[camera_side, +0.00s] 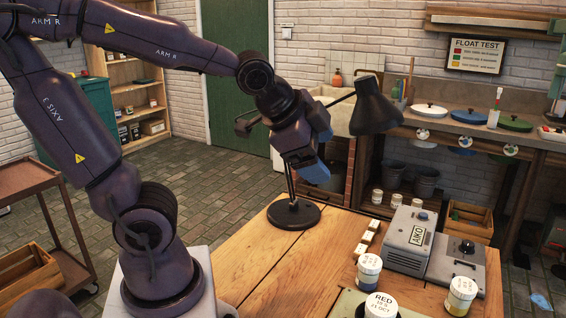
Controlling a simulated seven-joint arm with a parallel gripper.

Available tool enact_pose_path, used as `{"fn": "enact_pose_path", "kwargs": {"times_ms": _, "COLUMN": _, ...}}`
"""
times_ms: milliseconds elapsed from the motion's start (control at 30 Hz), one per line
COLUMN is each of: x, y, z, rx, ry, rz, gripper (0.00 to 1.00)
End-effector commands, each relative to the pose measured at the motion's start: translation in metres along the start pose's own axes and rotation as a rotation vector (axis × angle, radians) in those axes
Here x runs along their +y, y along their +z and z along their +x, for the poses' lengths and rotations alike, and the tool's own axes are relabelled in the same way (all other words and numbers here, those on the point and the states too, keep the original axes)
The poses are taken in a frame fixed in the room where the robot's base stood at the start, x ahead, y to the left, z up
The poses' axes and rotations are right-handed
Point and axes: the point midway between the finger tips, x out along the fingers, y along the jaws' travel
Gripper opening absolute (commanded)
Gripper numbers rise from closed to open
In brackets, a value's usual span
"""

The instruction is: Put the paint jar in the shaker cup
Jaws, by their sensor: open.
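Three paint jars stand at the table's front right: one with a plain pale lid (369,268), one with a white lid and yellowish lower band (461,296), and one whose lid reads RED (381,304), cut by the bottom edge. I cannot tell which is the task's jar. A grey machine marked AIKO (400,262) stands behind them. My gripper (314,174) is open and empty, raised beyond the table's back edge, well away from the jars.
A black desk lamp (294,213) stands at the table's back, its shade (375,107) reaching right, close to my gripper. Small cream blocks (367,238) lie in a row left of the machine. The wooden tabletop (290,265) is clear at centre left.

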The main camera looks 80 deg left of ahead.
Motion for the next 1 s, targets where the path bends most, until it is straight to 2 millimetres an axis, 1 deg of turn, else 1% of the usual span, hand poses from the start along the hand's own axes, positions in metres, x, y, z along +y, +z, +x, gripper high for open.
{"fn": "enact_pose_path", "kwargs": {"times_ms": 33, "x": 0.013, "y": 0.004, "z": -0.016, "rx": -0.014, "ry": 0.040, "rz": -0.147, "gripper": 0.82}}
{"fn": "enact_pose_path", "kwargs": {"times_ms": 100, "x": 0.031, "y": 0.010, "z": -0.032, "rx": -0.051, "ry": 0.100, "rz": -0.327, "gripper": 0.82}}
{"fn": "enact_pose_path", "kwargs": {"times_ms": 200, "x": 0.050, "y": 0.016, "z": -0.048, "rx": -0.096, "ry": 0.161, "rz": -0.496, "gripper": 0.82}}
{"fn": "enact_pose_path", "kwargs": {"times_ms": 300, "x": 0.060, "y": 0.019, "z": -0.055, "rx": -0.124, "ry": 0.191, "rz": -0.577, "gripper": 0.82}}
{"fn": "enact_pose_path", "kwargs": {"times_ms": 400, "x": 0.062, "y": 0.020, "z": -0.056, "rx": -0.133, "ry": 0.199, "rz": -0.598, "gripper": 0.82}}
{"fn": "enact_pose_path", "kwargs": {"times_ms": 1000, "x": 0.061, "y": 0.020, "z": -0.056, "rx": -0.132, "ry": 0.196, "rz": -0.594, "gripper": 0.82}}
